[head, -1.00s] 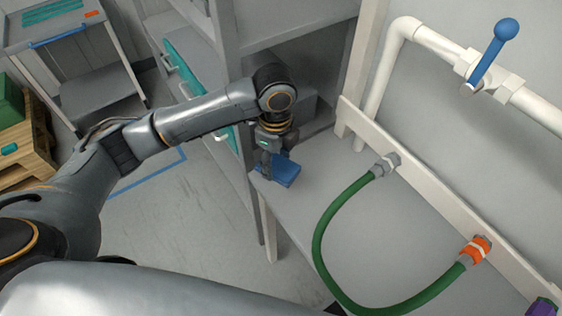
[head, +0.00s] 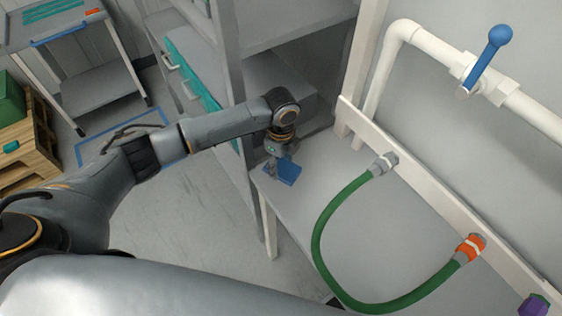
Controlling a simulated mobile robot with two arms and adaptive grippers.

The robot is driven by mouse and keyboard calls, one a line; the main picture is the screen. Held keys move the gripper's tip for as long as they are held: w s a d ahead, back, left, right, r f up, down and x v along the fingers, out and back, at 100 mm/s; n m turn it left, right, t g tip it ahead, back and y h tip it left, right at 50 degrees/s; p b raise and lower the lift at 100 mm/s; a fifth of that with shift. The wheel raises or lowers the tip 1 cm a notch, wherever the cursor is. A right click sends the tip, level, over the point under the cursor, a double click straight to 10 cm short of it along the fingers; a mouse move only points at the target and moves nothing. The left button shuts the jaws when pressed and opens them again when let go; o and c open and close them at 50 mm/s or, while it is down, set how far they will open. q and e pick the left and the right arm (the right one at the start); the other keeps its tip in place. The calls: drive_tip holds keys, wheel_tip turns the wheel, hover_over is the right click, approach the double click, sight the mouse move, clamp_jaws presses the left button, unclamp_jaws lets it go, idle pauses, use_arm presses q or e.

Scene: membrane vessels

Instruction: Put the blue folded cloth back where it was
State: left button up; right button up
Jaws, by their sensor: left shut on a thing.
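The blue folded cloth (head: 288,173) is at the far left end of the grey bench top (head: 345,230), close to its left edge. My left gripper (head: 271,172) points down at the cloth's left side and is shut on it. The cloth looks at or just above the bench surface; I cannot tell if it rests on it. The gripper covers part of the cloth. My right gripper is not in view.
A green hose (head: 322,225) loops over the bench to an orange coupling (head: 470,248). A white pipe with a blue-handled valve (head: 487,60) runs along the wall. Grey shelving (head: 228,60) stands beside my left arm. The bench middle inside the hose loop is clear.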

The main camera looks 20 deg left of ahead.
sight(281, 166)
use_arm(q)
drive_tip(key=shift+f, duration=0.1)
drive_tip(key=o, duration=1)
wheel_tip(281, 166, up, 12)
drive_tip(key=shift+r+b, duration=0.15)
drive_tip(key=shift+b, duration=0.75)
